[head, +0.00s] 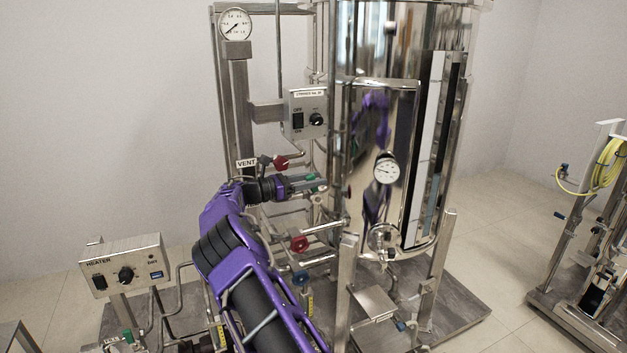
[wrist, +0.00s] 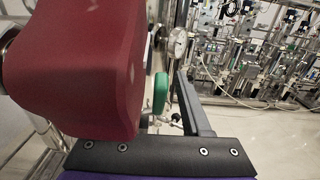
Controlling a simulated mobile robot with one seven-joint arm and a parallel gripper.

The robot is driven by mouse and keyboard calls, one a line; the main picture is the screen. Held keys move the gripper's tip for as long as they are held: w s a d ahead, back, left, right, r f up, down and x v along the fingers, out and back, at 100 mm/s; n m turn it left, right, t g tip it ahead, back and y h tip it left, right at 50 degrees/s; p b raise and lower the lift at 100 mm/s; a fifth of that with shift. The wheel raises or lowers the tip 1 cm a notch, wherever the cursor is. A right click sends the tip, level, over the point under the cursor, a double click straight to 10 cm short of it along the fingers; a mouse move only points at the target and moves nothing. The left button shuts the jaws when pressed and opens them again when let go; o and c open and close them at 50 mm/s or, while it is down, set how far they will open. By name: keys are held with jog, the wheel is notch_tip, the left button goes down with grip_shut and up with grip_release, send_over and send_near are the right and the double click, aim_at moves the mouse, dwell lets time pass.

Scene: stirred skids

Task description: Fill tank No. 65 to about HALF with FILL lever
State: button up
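The tall polished tank (head: 400,110) stands on a skid, with a dark sight strip (head: 446,150) beside a pale scale on its right front. No liquid level is readable. My gripper (head: 318,182) is at the pipework left of the tank, by a green-handled lever (head: 311,183). In the wrist view the green handle (wrist: 160,92) lies left of my one visible finger (wrist: 192,105), with a gap between. The other finger is hidden behind a large dark red handle (wrist: 80,65) close to the camera. My gripper looks open. No FILL label is readable.
A red valve handle (head: 281,163) sits by the VENT label (head: 246,163), just above my gripper. Red (head: 299,243) and blue (head: 300,278) valve handles are below. A switch box (head: 306,114) and HEATER box (head: 122,266) flank the pipes. Another skid (head: 590,230) stands right.

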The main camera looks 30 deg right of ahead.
jog(key=shift+a, duration=0.1)
jog(key=w+a, duration=0.1)
jog(key=a, duration=1.6)
jog(key=shift+b, duration=0.4)
jog(key=shift+a+f, duration=0.1)
